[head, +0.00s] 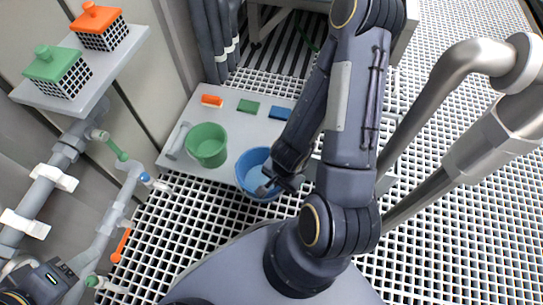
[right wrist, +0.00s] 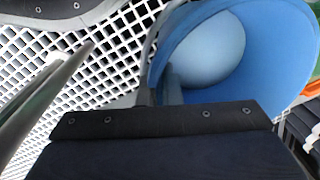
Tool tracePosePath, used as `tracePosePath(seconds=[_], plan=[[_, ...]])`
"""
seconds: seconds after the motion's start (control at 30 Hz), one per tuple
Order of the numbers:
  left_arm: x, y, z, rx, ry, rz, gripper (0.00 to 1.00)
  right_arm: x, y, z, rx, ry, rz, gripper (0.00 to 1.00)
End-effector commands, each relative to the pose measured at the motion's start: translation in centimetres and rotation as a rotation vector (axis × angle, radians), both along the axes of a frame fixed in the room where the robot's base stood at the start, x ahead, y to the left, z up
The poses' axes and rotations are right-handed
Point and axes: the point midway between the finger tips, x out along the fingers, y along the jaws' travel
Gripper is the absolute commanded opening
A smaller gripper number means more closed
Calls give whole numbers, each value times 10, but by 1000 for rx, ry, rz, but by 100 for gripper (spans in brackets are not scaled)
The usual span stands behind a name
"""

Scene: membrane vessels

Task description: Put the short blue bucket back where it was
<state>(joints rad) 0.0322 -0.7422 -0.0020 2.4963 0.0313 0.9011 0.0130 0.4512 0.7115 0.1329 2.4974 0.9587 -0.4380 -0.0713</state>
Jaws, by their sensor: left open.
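The short blue bucket (head: 250,178) is at the front edge of the light grey board (head: 228,122), to the right of the green bucket (head: 207,145). Its open mouth faces up, and I cannot tell whether its base touches the board. My right gripper (head: 270,187) is at its right rim, shut on the wall. In the right wrist view the blue bucket (right wrist: 280,50) fills the upper right, with one finger inside and one outside the wall. My left gripper (head: 66,272) is open and empty at the lower left of the head view, away from the buckets.
A shelf (head: 128,48) at the upper left carries green-topped and orange-topped caged vessels. Pipes with coloured handles run down the left. White grating (head: 170,210) covers the floor.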

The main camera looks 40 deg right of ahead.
Motion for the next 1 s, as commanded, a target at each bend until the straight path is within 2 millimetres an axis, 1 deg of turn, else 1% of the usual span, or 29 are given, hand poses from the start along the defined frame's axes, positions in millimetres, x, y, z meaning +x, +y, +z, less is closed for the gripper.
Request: tracePosePath(seconds=[0.07, 0.17, 0.47, 0.53, 0.6, 0.73, 1.0], plan=[[0, 0, -1, 0, 0, 0, 51, 1, -1, 0, -1, -1, -6, 0], [0, 0, 0, 0, -1, 0, 51, 13, -7, -5, -2, -3, -11, 0], [0, 0, 10, 0, 0, 0, 51, 78, -38, -35, -1, -3, -11, 0], [0, 0, 2, 0, -1, 0, 51, 89, -43, -54, -1, -1, -10, 0], [0, 0, -2, 0, 0, 0, 51, 98, -47, -67, 1, -2, -10, 0], [0, 0, -5, 0, 0, 0, 51, 112, -54, -84, 1, -2, -10, 0], [0, 0, -8, 0, 0, 0, 51, 124, -60, -99, -1, -2, -8, 0]])
